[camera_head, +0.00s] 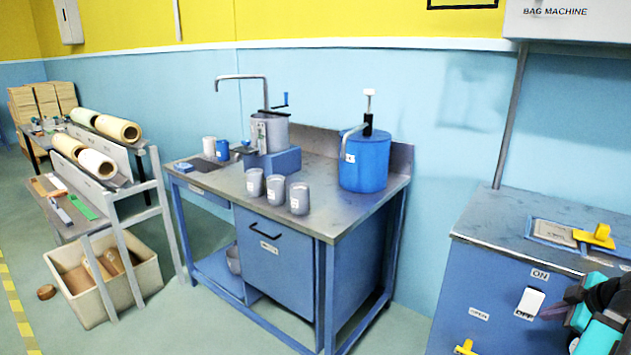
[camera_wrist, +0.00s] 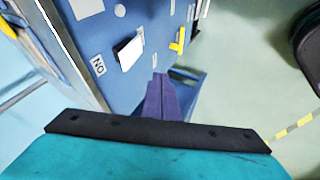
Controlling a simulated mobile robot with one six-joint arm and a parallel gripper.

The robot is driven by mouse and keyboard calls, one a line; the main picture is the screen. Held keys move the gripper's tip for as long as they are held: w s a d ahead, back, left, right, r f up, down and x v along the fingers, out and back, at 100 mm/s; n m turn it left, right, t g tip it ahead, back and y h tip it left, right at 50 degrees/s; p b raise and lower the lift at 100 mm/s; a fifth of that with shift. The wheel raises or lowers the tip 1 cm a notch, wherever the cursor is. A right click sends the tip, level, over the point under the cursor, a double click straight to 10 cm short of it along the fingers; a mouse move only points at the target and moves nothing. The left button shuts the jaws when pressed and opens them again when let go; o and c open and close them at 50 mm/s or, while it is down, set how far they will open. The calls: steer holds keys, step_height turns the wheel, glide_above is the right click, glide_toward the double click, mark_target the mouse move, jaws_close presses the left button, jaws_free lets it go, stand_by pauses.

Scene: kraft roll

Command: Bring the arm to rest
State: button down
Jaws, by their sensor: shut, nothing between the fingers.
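My gripper (camera_head: 556,311) shows at the lower right edge of the head view, in front of the blue bag machine cabinet (camera_head: 480,285). Its dark purple fingers are together with nothing between them. In the wrist view the shut fingers (camera_wrist: 160,92) point toward the cabinet's blue front panel (camera_wrist: 120,65). A white switch (camera_head: 529,303) marked ON is just left of the fingers in the head view. It also shows in the wrist view (camera_wrist: 130,50). I cannot tell whether the fingers touch the panel. Most of my arm is outside the head view.
Yellow handles show on the cabinet's top (camera_head: 597,237) and front (camera_head: 465,347). A steel-topped bench (camera_head: 340,207) with grey cups and a blue pump container (camera_head: 364,165) stands in the middle. A roll rack (camera_head: 110,175) and cream bin (camera_head: 110,305) are at left. Open floor (camera_wrist: 235,100) lies right in the wrist view.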

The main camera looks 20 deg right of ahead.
steer(key=w+a+f+n+g+y+p, duration=0.1)
steer(key=w+a+f+n+y+p, duration=0.2)
steer(key=w+a+f, duration=0.9)
steer(key=w+a+f+n+g+y, duration=0.1)
steer(key=w+a+f, duration=0.1)
steer(key=a+f, duration=0.35)
steer(key=w+a+f+n+g+y, duration=0.1)
steer(key=w+a+f+g, duration=0.15)
steer(key=a, duration=0.65)
steer(key=w+a+f+y, duration=0.1)
steer(key=a+f+y, duration=0.1)
steer(key=a+f, duration=0.4)
steer(key=s+a+f+g+p, duration=0.1)
steer(key=s+a+f+g, duration=0.1)
steer(key=s+a+f, duration=0.3)
steer(key=a+f+g, duration=0.1)
steer(key=a+f, duration=0.2)
steer(key=a, duration=0.4)
steer(key=s+a+f+g+p, duration=0.1)
steer(key=s+a+f+g, duration=0.15)
steer(key=a, duration=0.35)
steer(key=s+a+f+m+g+h+p, duration=0.1)
steer(key=s+f+m+h, duration=0.3)
steer(key=s+f+m, duration=0.7)
steer(key=shift+s+a+f+m+g+h, duration=0.3)
steer(key=shift+s+g, duration=0.4)
steer(key=shift+s, duration=1.15)
steer(key=shift+r, duration=0.1)
